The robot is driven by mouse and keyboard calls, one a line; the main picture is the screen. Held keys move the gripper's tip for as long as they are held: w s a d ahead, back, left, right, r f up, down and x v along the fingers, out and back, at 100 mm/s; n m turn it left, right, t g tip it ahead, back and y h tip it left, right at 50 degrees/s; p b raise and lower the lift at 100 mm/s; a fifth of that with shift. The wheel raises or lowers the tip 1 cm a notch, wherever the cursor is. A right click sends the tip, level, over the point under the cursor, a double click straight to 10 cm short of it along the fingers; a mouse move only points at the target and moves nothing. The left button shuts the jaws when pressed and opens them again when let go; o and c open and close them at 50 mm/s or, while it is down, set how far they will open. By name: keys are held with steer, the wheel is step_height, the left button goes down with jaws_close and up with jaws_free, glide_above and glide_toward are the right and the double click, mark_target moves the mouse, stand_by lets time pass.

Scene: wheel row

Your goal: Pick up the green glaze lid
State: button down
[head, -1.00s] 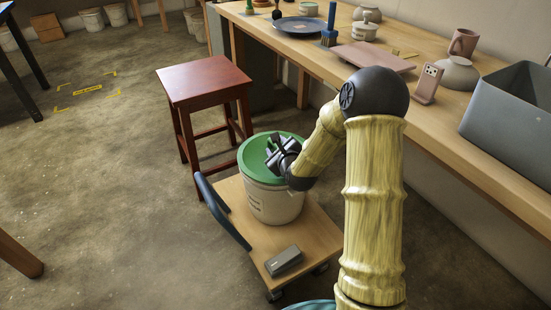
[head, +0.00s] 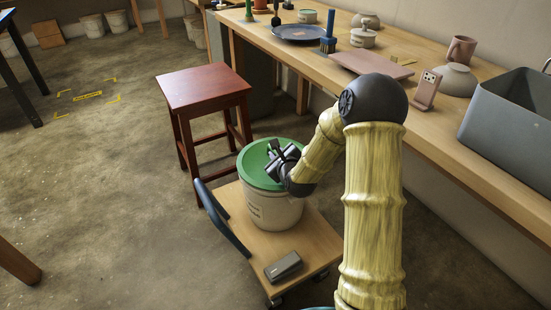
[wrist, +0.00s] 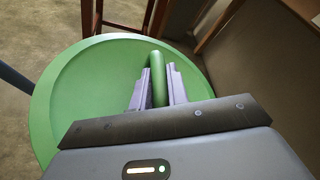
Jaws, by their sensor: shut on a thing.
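The green glaze lid (head: 258,174) sits on top of a pale bucket (head: 272,210) with dark lettering. The bucket stands on a low wooden trolley. In the wrist view the lid (wrist: 85,85) is a wide green disc with a raised rim and an upright green handle (wrist: 159,82) in its middle. My gripper (head: 273,152) is over the lid, and in the wrist view its fingers (wrist: 158,88) are shut on the handle, one on each side. The lid appears level on the bucket; whether there is a gap under it cannot be told.
The trolley (head: 318,240) has a dark blue handle (head: 222,218) and a grey box (head: 284,266) on its deck. A red-brown stool (head: 203,88) stands just behind. A long workbench (head: 455,130) with pottery and a grey bin (head: 515,122) runs along the right. Open floor lies left.

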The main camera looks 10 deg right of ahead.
step_height(320, 180, up, 10)
steer(key=p, duration=0.4)
steer(key=shift+p, duration=0.35)
steer(key=shift+d, duration=0.1)
